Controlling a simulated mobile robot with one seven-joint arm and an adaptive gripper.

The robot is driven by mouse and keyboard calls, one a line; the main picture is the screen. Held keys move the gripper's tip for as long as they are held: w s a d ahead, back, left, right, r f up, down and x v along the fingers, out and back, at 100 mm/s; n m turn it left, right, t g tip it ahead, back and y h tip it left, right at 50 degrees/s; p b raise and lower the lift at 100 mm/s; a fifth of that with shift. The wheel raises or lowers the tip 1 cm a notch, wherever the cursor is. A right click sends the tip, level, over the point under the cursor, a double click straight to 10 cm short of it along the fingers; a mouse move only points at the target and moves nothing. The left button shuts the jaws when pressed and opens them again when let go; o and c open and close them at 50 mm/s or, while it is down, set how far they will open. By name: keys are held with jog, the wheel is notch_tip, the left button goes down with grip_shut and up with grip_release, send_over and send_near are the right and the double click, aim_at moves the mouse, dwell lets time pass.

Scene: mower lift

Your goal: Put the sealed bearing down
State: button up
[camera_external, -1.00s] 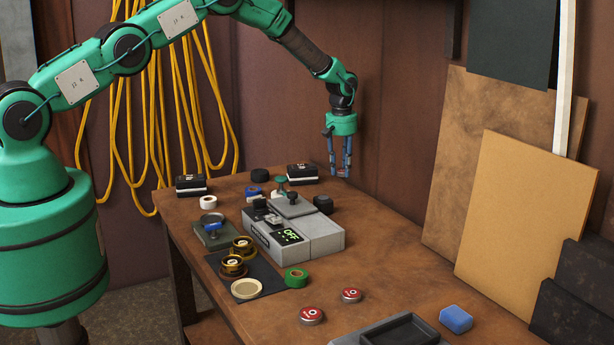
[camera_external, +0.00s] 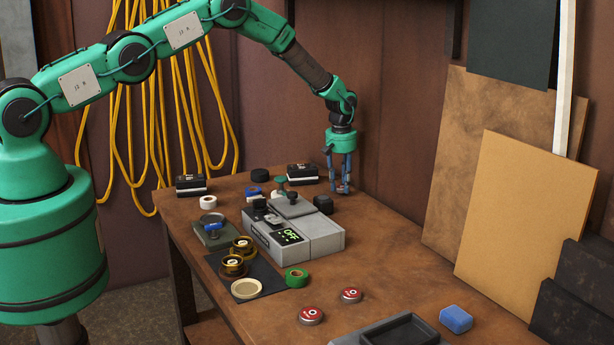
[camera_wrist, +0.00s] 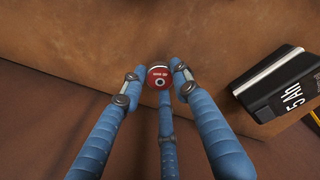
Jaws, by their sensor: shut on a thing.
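My gripper (camera_external: 341,189) is at the far right corner of the workbench, pointing down, low over or near the tabletop. In the wrist view its blue fingers (camera_wrist: 160,90) close around a small round bearing (camera_wrist: 158,77) with a red face and a metal rim. In the external view the bearing is mostly hidden by the fingers. I cannot tell whether the bearing touches the bench (camera_external: 400,235). Two other red-faced round pieces, one nearer (camera_external: 311,315) and one farther (camera_external: 351,295), lie on the front part of the bench.
A black battery pack (camera_wrist: 280,85) lies right of my gripper in the wrist view; it also shows in the external view (camera_external: 303,173). A grey scale (camera_external: 320,240) reading OFF stands mid-bench. A blue block (camera_external: 456,319) and grey tray (camera_external: 365,337) are in front. Bench space right of the scale is clear.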

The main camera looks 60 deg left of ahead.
aim_at(341, 187)
jog(key=shift+f, duration=0.65)
jog(key=shift+f, duration=0.25)
jog(key=o, duration=1.2)
jog(key=shift+r, duration=0.15)
notch_tip(341, 187, up, 12)
jog(key=b, duration=0.1)
jog(key=shift+s+d, duration=0.15)
jog(key=shift+s, duration=0.1)
jog(key=shift+r, duration=0.15)
